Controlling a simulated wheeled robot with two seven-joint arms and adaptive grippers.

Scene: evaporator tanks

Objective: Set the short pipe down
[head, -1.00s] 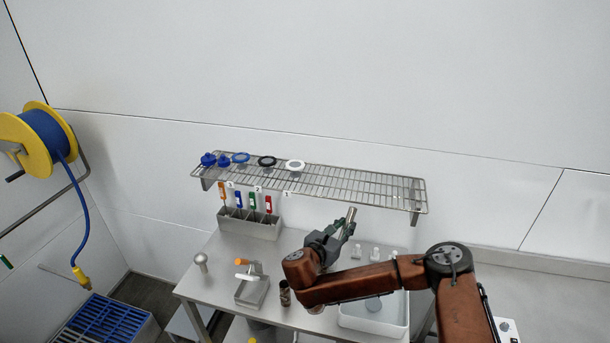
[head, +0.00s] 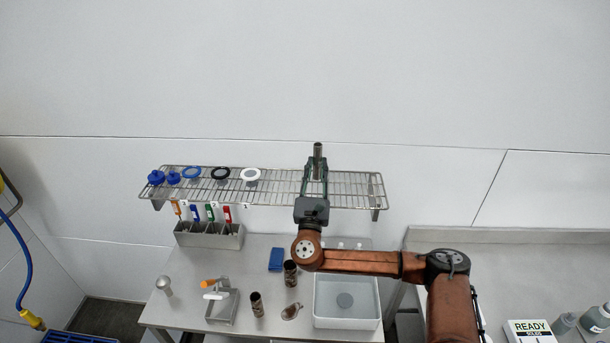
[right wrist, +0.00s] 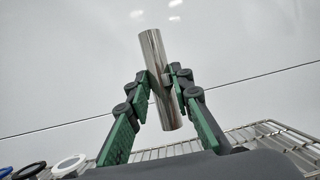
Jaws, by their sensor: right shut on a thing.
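The short pipe (head: 317,150) is a small shiny metal tube. My right gripper (head: 316,166) is shut on it and holds it roughly upright over the wire shelf (head: 350,184), near its right part. My left gripper is not in view.
Blue caps (head: 156,177) and blue, black and white rings (head: 250,174) stand on the shelf's left part; its right part looks clear. Below are a grey bin (head: 209,235) with coloured tools, a white basin (head: 346,319), brown cylinders (head: 290,273) and a blue block (head: 276,259) on the table.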

